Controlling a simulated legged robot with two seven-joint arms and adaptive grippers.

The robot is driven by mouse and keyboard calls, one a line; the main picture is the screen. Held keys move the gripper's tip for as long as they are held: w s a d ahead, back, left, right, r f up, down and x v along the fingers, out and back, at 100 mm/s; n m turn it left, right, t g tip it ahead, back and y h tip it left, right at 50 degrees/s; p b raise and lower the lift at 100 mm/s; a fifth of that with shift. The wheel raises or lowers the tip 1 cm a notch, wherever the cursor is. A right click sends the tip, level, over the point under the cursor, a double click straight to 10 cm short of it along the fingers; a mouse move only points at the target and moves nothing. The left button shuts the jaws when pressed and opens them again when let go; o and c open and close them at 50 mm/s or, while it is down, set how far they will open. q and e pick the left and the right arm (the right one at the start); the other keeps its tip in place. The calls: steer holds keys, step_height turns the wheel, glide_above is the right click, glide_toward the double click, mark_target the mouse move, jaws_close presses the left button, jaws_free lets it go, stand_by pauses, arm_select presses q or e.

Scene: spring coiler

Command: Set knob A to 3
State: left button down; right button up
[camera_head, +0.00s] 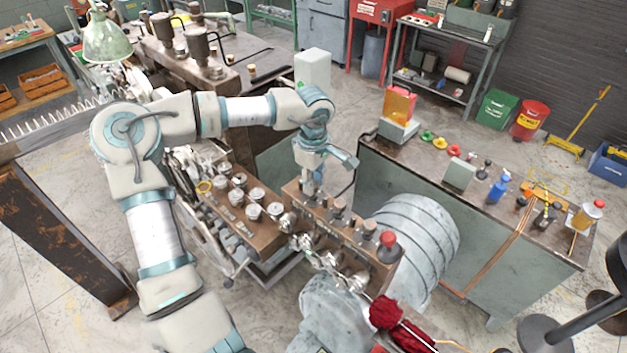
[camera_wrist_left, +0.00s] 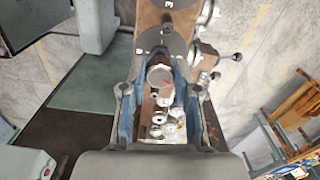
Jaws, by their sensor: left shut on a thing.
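My left gripper (camera_head: 310,188) reaches down onto the left end of a brown control box with a row of knobs (camera_head: 345,230). In the left wrist view its blue fingers (camera_wrist_left: 160,95) stand on both sides of a round, brownish knob top (camera_wrist_left: 160,76) and are shut on it. In the head view the gripper hides this knob. I cannot read a letter or a setting, so I cannot tell whether it is knob A. More knobs (camera_head: 339,206) stand to its right along the box. My right gripper is not in view.
A red ball-topped knob (camera_head: 388,239) stands at the box's right end. A second brown panel with several pale knobs (camera_head: 237,181) lies to the left. A large grey drum (camera_head: 420,230) is close on the right, with a bench (camera_head: 460,205) holding bottles and small parts behind it.

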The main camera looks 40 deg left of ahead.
arm_select(q)
steer(key=m, duration=0.6)
steer(key=shift+p, duration=0.35)
steer(key=m+p, duration=0.1)
steer(key=m, duration=0.5)
steer(key=shift+s+a+m, duration=0.1)
steer(key=shift+m, duration=0.2)
steer(key=c, duration=1.2)
jaws_free()
steer(key=o, duration=0.4)
steer(key=shift+c, duration=0.2)
steer(key=shift+a+f, duration=0.1)
